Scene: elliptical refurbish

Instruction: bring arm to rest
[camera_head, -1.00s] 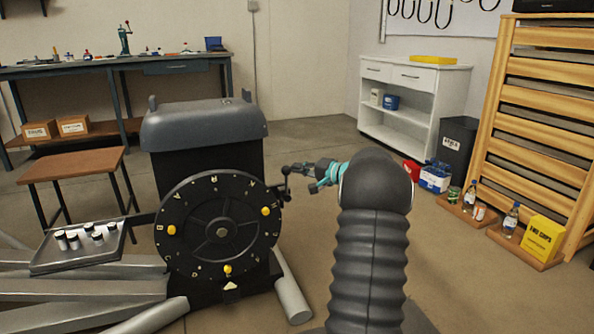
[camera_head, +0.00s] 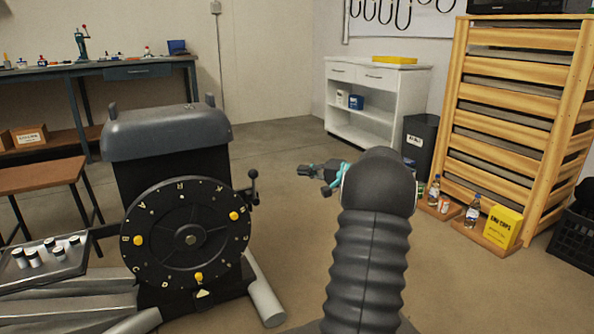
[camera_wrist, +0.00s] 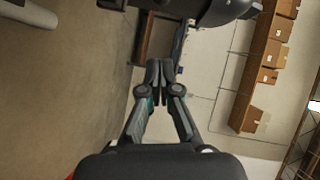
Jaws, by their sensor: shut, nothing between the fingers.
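My gripper (camera_head: 312,170) is held out in the air to the right of the black elliptical machine (camera_head: 170,150), past the lettered wheel (camera_head: 187,205). In the wrist view my gripper (camera_wrist: 160,68) has its fingertips together with nothing between them. In the head view a gap of floor shows between it and the small handle (camera_head: 253,188) at the wheel's right edge. My arm bends in front of the gripper and hides part of the wrist.
A tray with several small jars (camera_head: 45,250) is at the machine's left. A workbench (camera_head: 90,72) stands behind. A white cabinet (camera_head: 400,95), a dark bin (camera_head: 418,135) and a wooden rack (camera_head: 520,110) stand to the right. The floor around my gripper is clear.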

